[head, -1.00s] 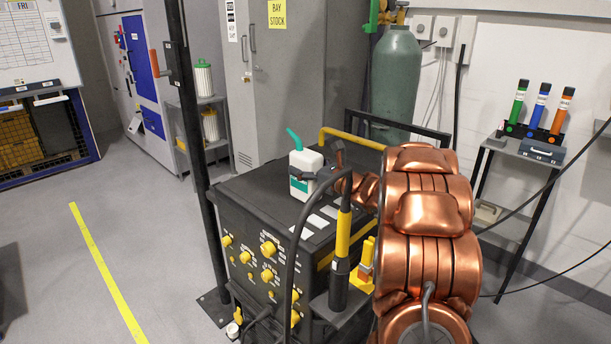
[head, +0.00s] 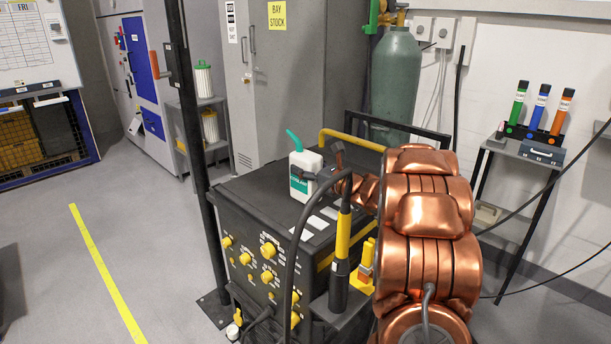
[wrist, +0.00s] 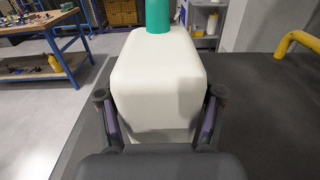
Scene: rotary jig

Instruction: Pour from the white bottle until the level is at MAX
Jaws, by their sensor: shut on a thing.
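The white bottle (head: 310,161) has a bent teal spout and a teal label. It is upright at the top of the black machine (head: 255,205); I cannot tell whether its base touches the surface. My gripper (wrist: 160,112) is shut on the bottle, with one finger on each side of its body. In the wrist view the white body (wrist: 157,70) fills the middle, and the teal spout (wrist: 158,15) leaves the top edge. In the head view my copper arm comes in from the right. No level mark can be made out.
The machine's front has several yellow knobs (head: 268,249) and a small white fitting (head: 232,331) low down. A black post (head: 200,150) stands to its left. A yellow rail (wrist: 295,42) rises beside the top. A green gas cylinder (head: 396,80) stands behind.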

